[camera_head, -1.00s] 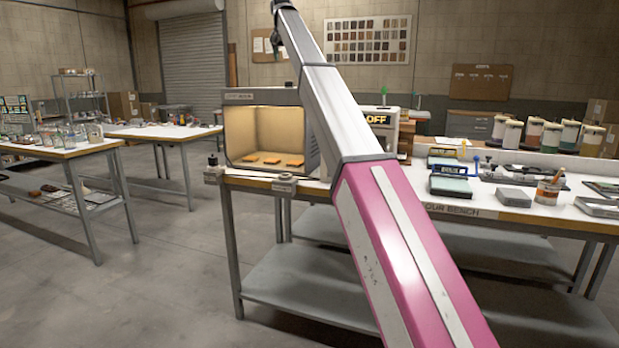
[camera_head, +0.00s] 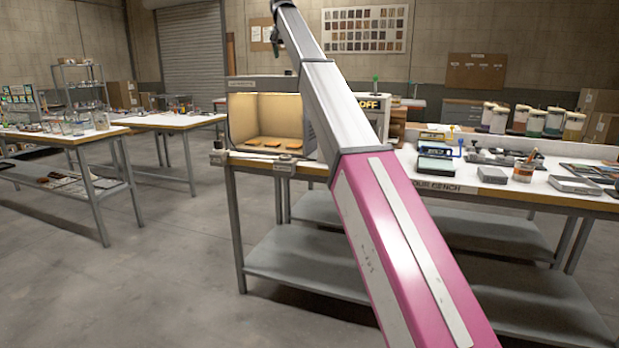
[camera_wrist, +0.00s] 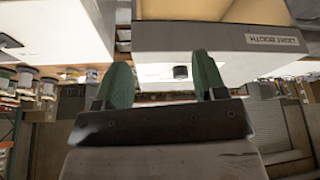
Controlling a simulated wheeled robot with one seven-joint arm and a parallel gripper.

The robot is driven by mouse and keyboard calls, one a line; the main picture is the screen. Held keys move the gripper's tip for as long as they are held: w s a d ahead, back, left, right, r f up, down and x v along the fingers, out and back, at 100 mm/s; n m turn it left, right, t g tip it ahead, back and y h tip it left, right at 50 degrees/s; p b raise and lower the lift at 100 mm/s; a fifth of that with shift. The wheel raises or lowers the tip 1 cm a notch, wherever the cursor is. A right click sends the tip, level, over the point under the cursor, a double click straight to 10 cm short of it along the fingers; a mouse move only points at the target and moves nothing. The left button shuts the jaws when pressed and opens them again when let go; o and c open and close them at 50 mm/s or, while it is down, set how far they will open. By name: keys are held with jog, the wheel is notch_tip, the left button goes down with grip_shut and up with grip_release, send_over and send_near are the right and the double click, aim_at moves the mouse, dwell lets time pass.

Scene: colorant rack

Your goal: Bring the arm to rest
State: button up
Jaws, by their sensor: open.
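My arm, pink and white at its lower link and grey above, reaches up and to the left across the middle of the head view. The gripper end is at the top edge there and hard to make out. In the wrist view my gripper (camera_wrist: 164,85) shows two green fingers standing well apart with nothing between them. The picture there appears upside down. The light booth (camera_wrist: 235,37) fills the upper part of the wrist view beyond the fingers. In the head view the lit booth (camera_head: 272,115) stands on the bench behind the arm, with orange pieces (camera_head: 285,143) inside.
The colour bench (camera_head: 450,187) runs right, holding a scale (camera_head: 437,148), grey blocks (camera_head: 572,185) and a cup (camera_head: 523,172). Paint canisters (camera_head: 525,120) stand behind. Another table (camera_head: 160,121) and a glassware table (camera_head: 75,139) stand left. Floor (camera_head: 170,260) at front left is clear.

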jog(key=s+d+f+g, duration=0.1)
jog(key=s+d+f, duration=0.35)
jog(key=f, duration=1.15)
jog(key=s+d+f, duration=0.4)
jog(key=d+f, duration=0.2)
jog(key=f, duration=1.1)
jog(key=s+d+f+g, duration=0.1)
jog(key=s+d+f, duration=0.4)
jog(key=f, duration=1.1)
jog(key=s+d+f, duration=0.4)
jog(key=s+f, duration=0.6)
jog(key=s, duration=0.1)
jog(key=s+d+f+g, duration=0.1)
jog(key=s+d+f, duration=0.3)
jog(key=s+f, duration=0.6)
jog(key=s+d+f+n+g, duration=0.1)
jog(key=s+d+f, duration=0.4)
jog(key=s+f, duration=0.5)
jog(key=s, duration=0.4)
jog(key=shift+s+f, duration=0.15)
jog(key=shift+f, duration=0.1)
